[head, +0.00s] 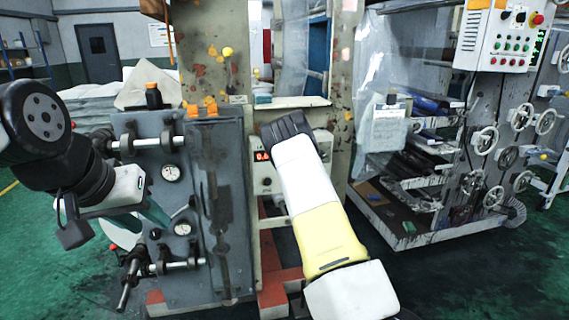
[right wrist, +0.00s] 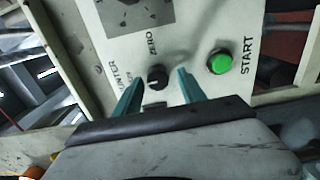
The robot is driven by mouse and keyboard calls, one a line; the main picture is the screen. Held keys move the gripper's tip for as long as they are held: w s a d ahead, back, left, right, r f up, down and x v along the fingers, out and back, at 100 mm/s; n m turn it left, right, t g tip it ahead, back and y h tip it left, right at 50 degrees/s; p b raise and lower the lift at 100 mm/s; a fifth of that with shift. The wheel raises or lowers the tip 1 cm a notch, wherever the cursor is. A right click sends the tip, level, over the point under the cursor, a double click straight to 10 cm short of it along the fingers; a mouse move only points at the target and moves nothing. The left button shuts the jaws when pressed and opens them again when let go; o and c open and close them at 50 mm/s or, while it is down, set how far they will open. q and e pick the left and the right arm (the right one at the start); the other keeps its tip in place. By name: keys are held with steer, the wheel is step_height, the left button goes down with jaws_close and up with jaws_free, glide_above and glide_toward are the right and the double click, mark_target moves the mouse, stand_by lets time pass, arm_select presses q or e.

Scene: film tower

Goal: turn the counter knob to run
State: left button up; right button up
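In the right wrist view, a black counter knob (right wrist: 157,77) sits on the pale panel (right wrist: 200,30), between partly hidden lettering on the left and the word ZERO. Its pointer direction is too small to read surely. My right gripper (right wrist: 160,76) is open, with one teal finger on each side of the knob and gaps visible. In the head view, my right arm hides the knob and that gripper; part of the counter box (head: 263,180) with a red display shows beside it. My left gripper (head: 152,212) is at the left, before the grey machine; its opening is unclear.
A green START button (right wrist: 219,63) is just right of the right gripper's fingers. The grey machine (head: 200,245) with gauges and handles stands at left. A rack with handwheels (head: 485,140) and a control box (head: 500,38) stand at right. Green floor (head: 440,280) is open at lower right.

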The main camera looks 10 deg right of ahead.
stand_by(0.3)
steer(key=s, duration=0.7)
steer(key=shift+s+d, duration=0.15)
steer(key=shift+s, duration=0.25)
